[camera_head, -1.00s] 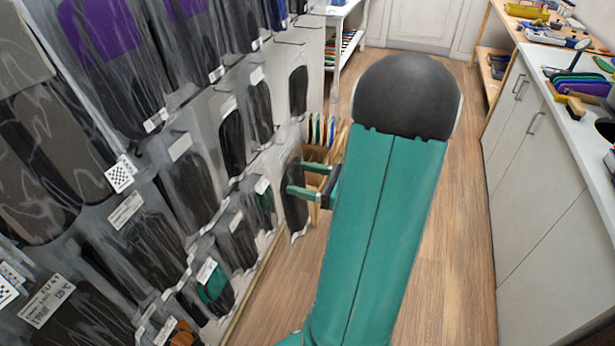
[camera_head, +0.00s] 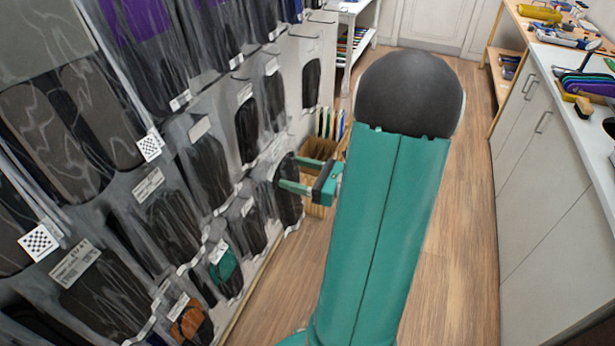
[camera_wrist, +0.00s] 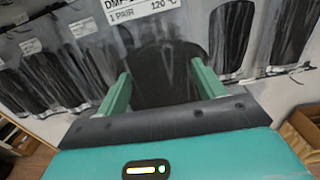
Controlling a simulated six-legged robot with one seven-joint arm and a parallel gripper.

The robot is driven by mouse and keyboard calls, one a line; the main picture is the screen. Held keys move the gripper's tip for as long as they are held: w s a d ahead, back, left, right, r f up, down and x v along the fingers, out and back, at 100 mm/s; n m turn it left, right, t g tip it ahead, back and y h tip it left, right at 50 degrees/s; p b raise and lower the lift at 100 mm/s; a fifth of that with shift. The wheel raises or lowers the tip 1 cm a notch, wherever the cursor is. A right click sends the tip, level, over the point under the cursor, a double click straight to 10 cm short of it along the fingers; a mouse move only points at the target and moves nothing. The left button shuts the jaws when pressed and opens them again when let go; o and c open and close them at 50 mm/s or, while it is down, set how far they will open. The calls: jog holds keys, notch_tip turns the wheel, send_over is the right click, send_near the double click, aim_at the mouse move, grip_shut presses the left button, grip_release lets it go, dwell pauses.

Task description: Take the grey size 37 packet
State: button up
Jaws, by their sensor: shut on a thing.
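My gripper (camera_head: 298,174) is at the right end of the packet wall, its green fingers pointing left. It is shut on a dark grey packet (camera_head: 289,198), which hangs upright between the fingers. In the wrist view my gripper (camera_wrist: 162,88) has a finger on each side of the dark packet (camera_wrist: 167,65). The packet's white label (camera_wrist: 140,8) is partly cut off at the top and shows "1 PAIR" and "120 °C". Its size number cannot be read.
The wall (camera_head: 290,85) holds several rows of clear packets with dark insoles close to my gripper. A wooden box (camera_head: 322,150) with upright sheets stands just behind it. White cabinets (camera_head: 550,170) line the right side. The wooden floor (camera_head: 455,230) between is open.

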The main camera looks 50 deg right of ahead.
aim_at(280, 169)
jog(key=shift+x, duration=2.35)
